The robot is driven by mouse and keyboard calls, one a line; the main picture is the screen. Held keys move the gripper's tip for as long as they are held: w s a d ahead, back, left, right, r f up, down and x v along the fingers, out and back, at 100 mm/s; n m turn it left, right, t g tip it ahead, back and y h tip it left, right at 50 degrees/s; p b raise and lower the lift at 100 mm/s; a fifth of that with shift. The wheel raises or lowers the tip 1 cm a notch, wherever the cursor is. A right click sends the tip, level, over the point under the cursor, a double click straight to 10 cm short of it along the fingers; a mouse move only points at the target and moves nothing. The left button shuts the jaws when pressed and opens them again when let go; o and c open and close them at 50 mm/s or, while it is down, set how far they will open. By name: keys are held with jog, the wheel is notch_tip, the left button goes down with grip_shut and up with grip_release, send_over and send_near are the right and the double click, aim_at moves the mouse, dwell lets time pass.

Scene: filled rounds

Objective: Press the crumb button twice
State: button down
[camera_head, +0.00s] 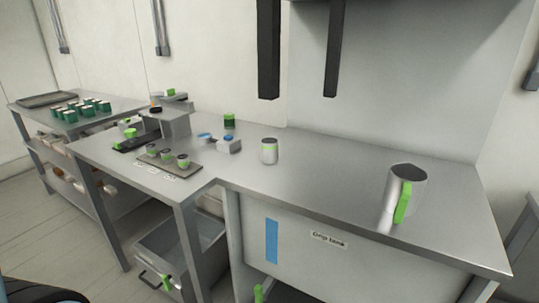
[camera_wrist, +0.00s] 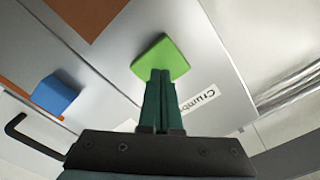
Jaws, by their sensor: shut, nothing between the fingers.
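The green crumb button (camera_wrist: 161,52) is a square block on a pale panel in the wrist view. A white label (camera_wrist: 200,99), partly readable as "Crumb", is on the panel just below and right of it. My gripper (camera_wrist: 160,76) has its two dark green fingers pressed together with nothing between them. The fingertips overlap the button's lower edge in the picture. I cannot tell whether they touch it. Neither my gripper nor the crumb button can be made out in the head view.
A blue block (camera_wrist: 56,94) and a black hooked handle (camera_wrist: 32,139) are left of my gripper. In the head view, a steel counter (camera_head: 330,185) holds a metal jug (camera_head: 406,188) and a canister (camera_head: 269,152). A grey bin (camera_head: 205,235) is under the left table.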

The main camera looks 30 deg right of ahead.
dwell(0.7)
jog(key=shift+x, duration=0.8)
jog(key=shift+w+d, duration=0.15)
jog(key=shift+d, duration=0.15)
jog(key=shift+w+d+p, duration=0.2)
jog(key=shift+d+p, duration=0.1)
jog(key=shift+p, duration=0.05)
jog(key=shift+d, duration=0.1)
jog(key=b+v, duration=0.5)
jog(key=v, duration=0.2)
jog(key=shift+a, duration=0.25)
jog(key=shift+s, duration=0.15)
dwell(0.4)
